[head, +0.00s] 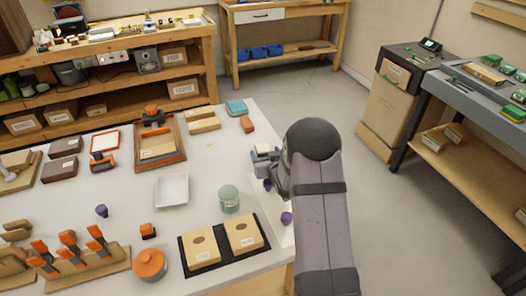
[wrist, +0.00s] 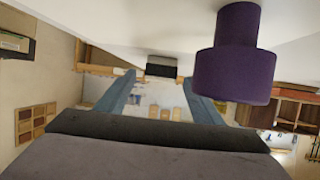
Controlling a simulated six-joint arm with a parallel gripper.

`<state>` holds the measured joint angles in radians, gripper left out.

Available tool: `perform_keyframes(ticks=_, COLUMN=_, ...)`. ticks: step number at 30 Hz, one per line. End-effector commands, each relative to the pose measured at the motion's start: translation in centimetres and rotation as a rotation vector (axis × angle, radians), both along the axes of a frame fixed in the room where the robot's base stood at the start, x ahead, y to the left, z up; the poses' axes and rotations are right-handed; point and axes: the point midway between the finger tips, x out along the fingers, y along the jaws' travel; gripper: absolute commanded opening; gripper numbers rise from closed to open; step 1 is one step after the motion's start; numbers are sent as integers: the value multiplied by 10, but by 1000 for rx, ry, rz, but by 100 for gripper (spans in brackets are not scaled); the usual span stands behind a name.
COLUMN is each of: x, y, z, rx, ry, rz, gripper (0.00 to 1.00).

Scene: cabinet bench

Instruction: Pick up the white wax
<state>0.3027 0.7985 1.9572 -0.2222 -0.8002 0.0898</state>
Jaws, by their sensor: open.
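My gripper (head: 268,162) is at the right edge of the white bench top (head: 205,235), partly hidden behind my arm in the head view. In the wrist view, its two blue-grey fingers (wrist: 160,88) stand apart with nothing visibly held between them. A small dark block (wrist: 161,67) shows past the fingertips, against the white surface. A pale blocky shape sits at the gripper in the head view; I cannot tell whether it is the white wax or part of the gripper. A purple knob-shaped piece (wrist: 236,60) looms close beside the right finger in the wrist view.
Purple pieces (head: 286,218) lie near the bench's right edge below my gripper. A green jar (head: 229,199), white tray (head: 171,190) and black mat (head: 217,264) with two tan boxes stand to the left. Open floor (head: 400,230) lies beyond the right edge.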

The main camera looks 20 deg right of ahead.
Motion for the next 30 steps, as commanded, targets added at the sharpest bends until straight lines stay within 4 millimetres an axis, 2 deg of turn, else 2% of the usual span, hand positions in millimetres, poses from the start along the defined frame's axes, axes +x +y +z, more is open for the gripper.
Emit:
perform_keyframes(ticks=4, x=6, y=0, z=-2, rx=0, ry=1, rz=0, gripper=61)
perform_keyframes(ticks=18, x=46, y=-6, z=-16, rx=1, ry=0, rz=0, gripper=61)
perform_keyframes(ticks=28, x=48, y=-6, z=-17, rx=0, ry=1, rz=0, gripper=61)
perform_keyframes(ticks=30, x=48, y=-6, z=-17, rx=0, ry=1, rz=0, gripper=44)
